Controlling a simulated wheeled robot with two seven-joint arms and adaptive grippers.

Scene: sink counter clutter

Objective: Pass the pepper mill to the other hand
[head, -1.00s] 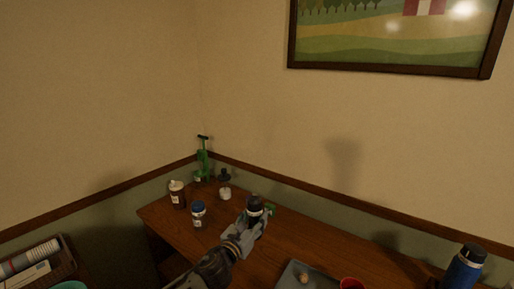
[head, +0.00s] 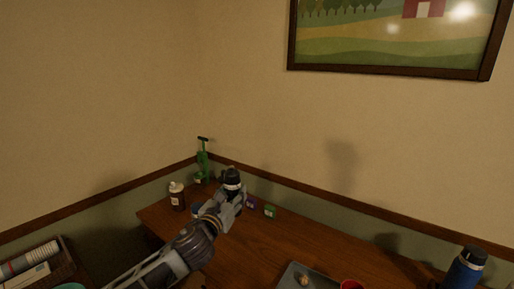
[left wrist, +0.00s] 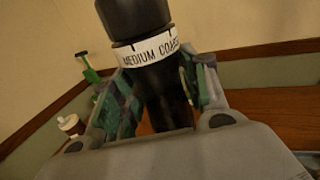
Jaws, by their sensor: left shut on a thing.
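The pepper mill (head: 232,179) is black with a white band; in the left wrist view the mill (left wrist: 165,95) shows band lettering that reads "MEDIUM COA…". My left gripper (head: 230,194) is shut around the mill's body, below the band, and holds it nearly upright, apparently above the back left of the wooden counter. In the left wrist view the fingers (left wrist: 163,88) flank the dark body on both sides. The lower end of the mill is hidden by the gripper. My right gripper is not in view.
On the counter (head: 255,250) stand a brown bottle with a white cap (head: 177,195), a green tall item (head: 203,165), a purple box (head: 251,202) and a green box (head: 270,211). A grey tray (head: 297,276), red cup (head: 351,284) and blue bottle (head: 464,268) are at front right.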

